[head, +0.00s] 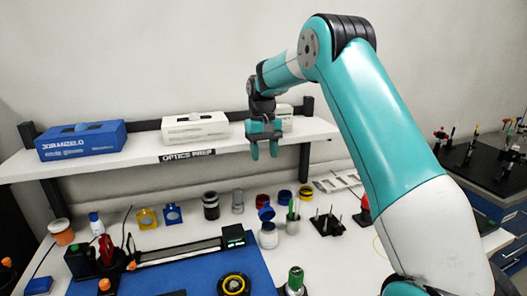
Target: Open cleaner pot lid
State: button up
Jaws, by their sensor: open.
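A small white pot (268,236), which looks like the cleaner pot, stands on the bench right of centre. A blue round piece (266,212) shows tilted just above its rim; I cannot tell whether this is its raised lid or a separate thing behind it. My gripper (264,152) is open and empty, fingers pointing down. In the picture it is above the pot, in front of the shelf and apart from the pot. No label on the pot can be read.
A black rail (180,251) with a dark box lies to the left. A shelf (110,162) with boxes runs behind. A blue mat (200,277) covers the front.

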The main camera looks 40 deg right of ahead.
jog(key=shift+w+r, duration=0.15)
jog(key=shift+r, duration=0.95)
jog(key=shift+c, duration=0.2)
